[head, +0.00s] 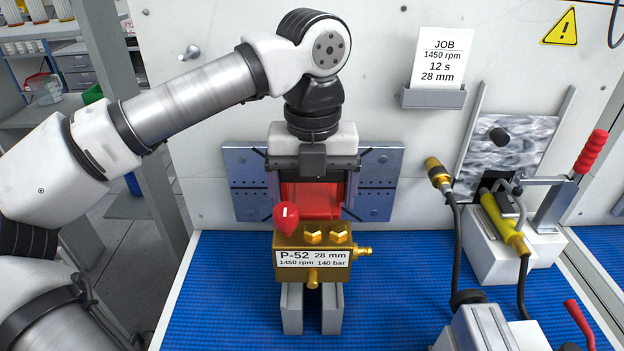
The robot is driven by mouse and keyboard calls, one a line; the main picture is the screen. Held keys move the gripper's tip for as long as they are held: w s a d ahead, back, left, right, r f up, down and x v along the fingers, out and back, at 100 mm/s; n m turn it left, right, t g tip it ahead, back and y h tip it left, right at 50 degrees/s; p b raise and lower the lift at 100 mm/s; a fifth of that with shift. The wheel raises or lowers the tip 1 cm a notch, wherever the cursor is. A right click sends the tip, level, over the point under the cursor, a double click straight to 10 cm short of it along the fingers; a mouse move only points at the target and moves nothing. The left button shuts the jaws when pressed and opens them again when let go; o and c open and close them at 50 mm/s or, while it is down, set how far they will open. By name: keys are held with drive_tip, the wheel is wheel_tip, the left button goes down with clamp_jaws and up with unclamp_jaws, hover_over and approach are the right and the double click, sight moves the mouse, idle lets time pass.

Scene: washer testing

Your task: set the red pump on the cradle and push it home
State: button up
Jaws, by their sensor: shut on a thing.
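The red pump (312,200) has a red body at the back and a brass front block with a label reading P-52, 28 mm, 1450 rpm, 140 bar. A red knob is on its upper left and a brass fitting points right. My gripper (315,186) comes from above, shut on the red body with one finger at each side. Two grey upright rails, seemingly the cradle (292,312), stand directly below the brass block. I cannot tell whether the pump rests on them or hangs just above. The fingertips and pump underside are partly hidden.
Blue-grey slotted plates (378,188) flank the pump on the white wall. To the right are a hose with a brass end (437,172), a yellow-handled tool (503,222) and a red-handled lever clamp (591,150). The blue mat (215,300) is clear at left.

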sight(312, 205)
drive_tip(key=shift+f+b, duration=1.55)
drive_tip(key=shift+f, duration=0.9)
drive_tip(key=shift+b, duration=0.4)
drive_tip(key=shift+f+b, duration=0.75)
drive_tip(key=shift+f, duration=0.05)
idle(0.9)
drive_tip(key=shift+w, duration=2.45)
idle(1.1)
